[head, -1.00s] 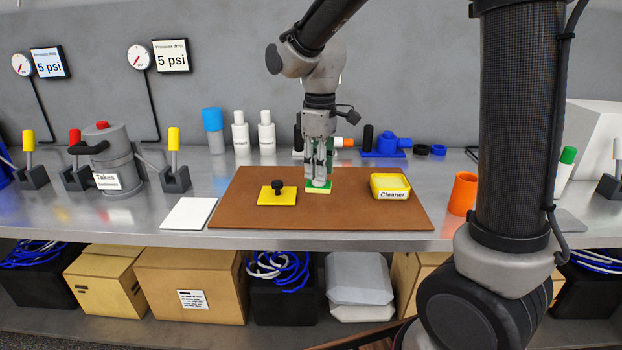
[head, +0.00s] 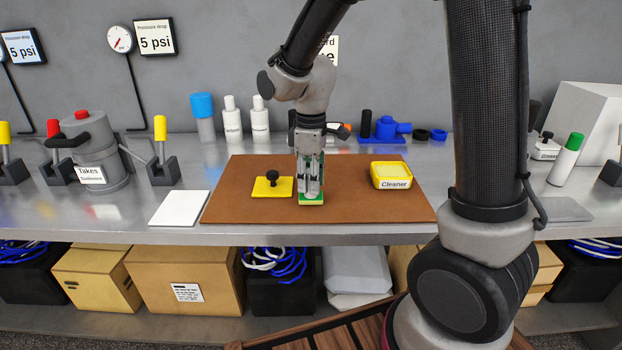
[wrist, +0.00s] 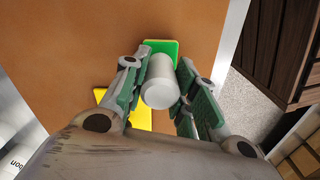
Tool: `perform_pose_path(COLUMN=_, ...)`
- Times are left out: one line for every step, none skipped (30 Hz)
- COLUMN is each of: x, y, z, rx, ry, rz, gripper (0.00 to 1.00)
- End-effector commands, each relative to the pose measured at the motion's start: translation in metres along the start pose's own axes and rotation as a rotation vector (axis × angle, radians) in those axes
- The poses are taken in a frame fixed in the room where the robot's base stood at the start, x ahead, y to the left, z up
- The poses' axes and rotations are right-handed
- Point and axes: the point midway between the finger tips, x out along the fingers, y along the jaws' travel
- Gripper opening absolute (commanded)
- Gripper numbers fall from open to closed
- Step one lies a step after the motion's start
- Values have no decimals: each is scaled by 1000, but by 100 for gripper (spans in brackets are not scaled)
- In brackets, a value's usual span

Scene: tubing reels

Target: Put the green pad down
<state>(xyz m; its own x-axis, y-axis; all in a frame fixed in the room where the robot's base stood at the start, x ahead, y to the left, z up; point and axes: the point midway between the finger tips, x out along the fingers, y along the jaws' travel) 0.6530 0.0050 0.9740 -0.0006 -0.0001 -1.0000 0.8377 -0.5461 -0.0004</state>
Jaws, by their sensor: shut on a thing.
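The green pad (head: 312,199) is a flat green block with a thin yellow edge and a pale cylindrical handle (wrist: 160,82). My gripper (head: 310,190) points down and is shut on that handle, with a finger on each side. The pad is over the front middle of the brown mat (head: 350,207). I cannot tell whether its underside touches the mat. In the wrist view, the green top (wrist: 163,47) shows beyond the handle; the rest is hidden by the handle and fingers.
A yellow pad (head: 262,188) with a black knob lies just left of the green pad. A yellow Cleaner tray (head: 394,184) stands on the mat at right. A white plate (head: 179,208) lies left of the mat. Bottles and blue parts stand behind.

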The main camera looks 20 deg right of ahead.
Motion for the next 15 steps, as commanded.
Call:
perform_pose_path(x=0, y=0, z=0, rx=0, ry=0, rz=0, gripper=6)
perform_pose_path(x=0, y=0, z=0, rx=0, ry=1, rz=0, gripper=6)
perform_pose_path(x=0, y=0, z=0, rx=0, ry=1, rz=0, gripper=6)
perform_pose_path(x=0, y=0, z=0, rx=0, ry=1, rz=0, gripper=6)
perform_pose_path(x=0, y=0, z=0, rx=0, ry=1, rz=0, gripper=6)
perform_pose_path(x=0, y=0, z=0, rx=0, ry=0, rz=0, gripper=6)
perform_pose_path(x=0, y=0, z=0, rx=0, ry=0, rz=0, gripper=6)
perform_pose_path(x=1, y=0, z=0, rx=0, ry=0, rz=0, gripper=6)
perform_pose_path(x=2, y=0, z=0, rx=0, ry=-1, rz=0, gripper=6)
perform_pose_path(x=3, y=0, z=0, rx=0, ry=-1, rz=-1, gripper=6)
perform_pose_path(x=3, y=0, z=0, rx=0, ry=0, rz=0, gripper=33)
perform_pose_path(x=3, y=0, z=0, rx=0, ry=0, rz=0, gripper=41)
perform_pose_path(x=3, y=0, z=0, rx=0, ry=0, rz=0, gripper=46)
perform_pose_path(x=3, y=0, z=0, rx=0, ry=0, rz=0, gripper=49)
perform_pose_path(x=3, y=0, z=0, rx=0, ry=0, rz=0, gripper=49)
